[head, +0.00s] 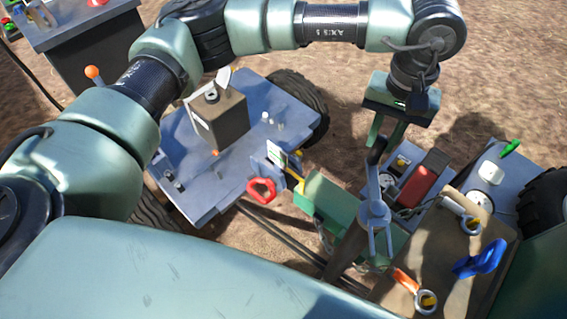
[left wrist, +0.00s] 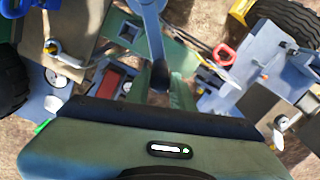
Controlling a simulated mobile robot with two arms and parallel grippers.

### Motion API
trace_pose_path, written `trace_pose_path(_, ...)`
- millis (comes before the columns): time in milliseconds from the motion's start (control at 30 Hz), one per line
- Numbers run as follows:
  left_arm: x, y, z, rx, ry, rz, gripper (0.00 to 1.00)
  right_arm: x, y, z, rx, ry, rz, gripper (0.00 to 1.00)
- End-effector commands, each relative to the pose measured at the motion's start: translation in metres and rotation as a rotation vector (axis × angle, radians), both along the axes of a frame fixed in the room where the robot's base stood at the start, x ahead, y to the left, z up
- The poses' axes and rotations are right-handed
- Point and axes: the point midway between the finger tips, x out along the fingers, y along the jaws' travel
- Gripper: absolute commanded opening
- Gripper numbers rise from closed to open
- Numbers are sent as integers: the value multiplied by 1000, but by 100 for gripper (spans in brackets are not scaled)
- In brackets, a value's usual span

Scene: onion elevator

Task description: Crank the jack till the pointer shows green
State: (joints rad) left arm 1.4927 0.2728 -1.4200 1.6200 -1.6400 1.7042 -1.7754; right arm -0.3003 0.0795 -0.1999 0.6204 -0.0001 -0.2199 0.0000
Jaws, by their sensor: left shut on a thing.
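A blue-grey crank (head: 371,185) with a dark handle (head: 376,150) stands on the jack beside a green beam (head: 330,198). My left gripper (head: 384,140) is shut on the dark handle from above. In the left wrist view the crank (left wrist: 151,35) runs down to the handle (left wrist: 160,76) between my fingers. A small white plate with green (head: 277,157) stands at the trailer's edge beside a yellow strip (head: 293,176), perhaps the pointer. Where it points is too small to tell. My right gripper is not in view.
A blue trailer (head: 190,150) carries a dark box (head: 218,118) and a red hook-shaped handle (head: 262,189). At right, a brown board (head: 425,262) holds rings and a blue handle (head: 480,259). A red box (head: 417,186) sits close beside the crank. Bare dirt lies behind.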

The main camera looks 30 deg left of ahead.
Motion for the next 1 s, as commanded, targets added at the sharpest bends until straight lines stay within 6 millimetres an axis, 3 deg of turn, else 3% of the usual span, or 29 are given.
trace_pose_path(300,4,-13,-1,-1,-2,-111,0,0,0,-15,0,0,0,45)
trace_pose_path(1000,6,-26,-1,-4,-3,-226,0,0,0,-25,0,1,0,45)
